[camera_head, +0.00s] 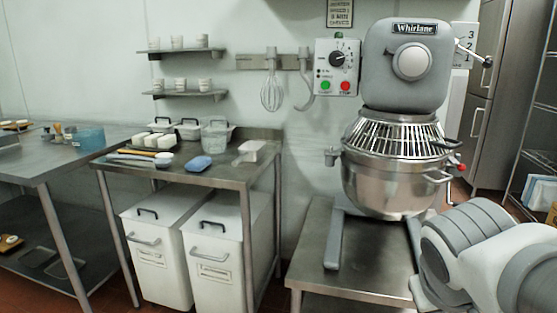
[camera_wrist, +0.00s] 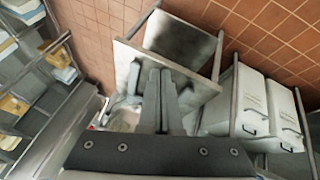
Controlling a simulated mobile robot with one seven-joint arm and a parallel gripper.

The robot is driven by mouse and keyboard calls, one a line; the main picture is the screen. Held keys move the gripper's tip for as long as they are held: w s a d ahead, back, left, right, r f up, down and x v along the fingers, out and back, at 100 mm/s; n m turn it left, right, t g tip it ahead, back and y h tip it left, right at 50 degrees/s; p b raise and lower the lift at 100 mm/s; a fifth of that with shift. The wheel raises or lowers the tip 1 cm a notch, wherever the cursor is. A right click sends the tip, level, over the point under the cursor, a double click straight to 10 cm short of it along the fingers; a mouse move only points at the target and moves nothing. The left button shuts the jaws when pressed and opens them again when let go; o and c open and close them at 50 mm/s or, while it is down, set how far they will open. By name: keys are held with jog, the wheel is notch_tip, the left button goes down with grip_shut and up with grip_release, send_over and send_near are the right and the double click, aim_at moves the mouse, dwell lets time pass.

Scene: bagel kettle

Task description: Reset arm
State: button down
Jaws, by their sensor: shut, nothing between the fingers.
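My gripper (camera_wrist: 160,74) shows in the wrist view with its two dark fingers together and nothing between them. It points down over a steel stand (camera_wrist: 196,92) that stands on the tiled floor. In the head view my arm reaches in at the lower right, in front of the mixer, and my gripper is out of frame. The large grey mixer (camera_head: 405,65) stands on the steel stand, with a wire guard (camera_head: 400,137) over its steel bowl (camera_head: 390,180).
A steel table (camera_head: 235,172) with tubs and tools stands left of the mixer, two white bins (camera_head: 215,245) beneath it. The bins also show in the wrist view (camera_wrist: 248,105). A shelving rack (camera_wrist: 38,85) stands at left there. A control box (camera_head: 337,67) hangs on the wall.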

jog(key=s+a+y, duration=0.3)
jog(key=a+y, duration=0.1)
jog(key=a, duration=0.5)
notch_tip(320, 180, up, 23)
jog(key=p, duration=2.3)
jog(key=shift+s+t+p, duration=0.2)
jog(key=shift+t+p, duration=0.1)
